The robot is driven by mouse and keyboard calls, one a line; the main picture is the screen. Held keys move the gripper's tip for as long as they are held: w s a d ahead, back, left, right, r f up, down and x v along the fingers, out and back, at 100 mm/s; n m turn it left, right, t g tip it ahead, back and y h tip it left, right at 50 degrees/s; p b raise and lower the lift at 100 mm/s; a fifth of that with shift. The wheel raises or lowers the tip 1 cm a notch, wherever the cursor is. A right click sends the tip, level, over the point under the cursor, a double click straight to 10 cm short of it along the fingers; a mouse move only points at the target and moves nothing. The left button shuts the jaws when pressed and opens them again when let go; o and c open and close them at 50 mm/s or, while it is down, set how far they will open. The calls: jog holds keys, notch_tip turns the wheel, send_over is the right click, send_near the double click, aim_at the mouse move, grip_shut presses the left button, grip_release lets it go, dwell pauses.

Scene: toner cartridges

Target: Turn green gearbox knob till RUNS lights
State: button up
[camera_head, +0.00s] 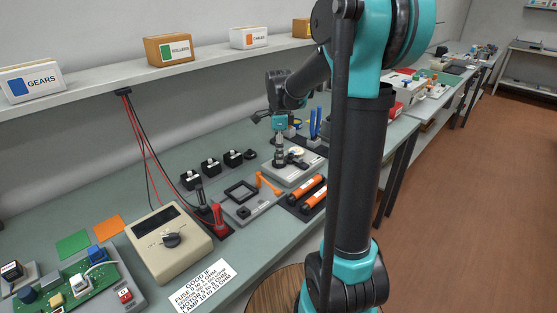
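My gripper (280,158) points down over a light grey unit (301,175) on the bench, right of centre. The unit carries dark parts and a pale round part (297,151). The gripper's tip is close to the unit's left part; I cannot tell whether it touches anything. It is too small to see whether the fingers are open or shut. I cannot make out a green knob or a RUNS light; they may be hidden by the gripper or too small to see.
A grey fixture with an orange handle (266,183), black blocks (211,167) and a beige meter (170,245) stand to the left. A shelf (190,60) with boxes runs above. A circuit board (75,285) lies front left.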

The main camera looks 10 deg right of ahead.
dwell(0.4)
jog(key=n, duration=0.9)
jog(key=shift+n, duration=0.4)
jog(key=n, duration=0.5)
jog(key=shift+n, duration=0.4)
jog(key=n, duration=0.5)
jog(key=shift+c, duration=0.3)
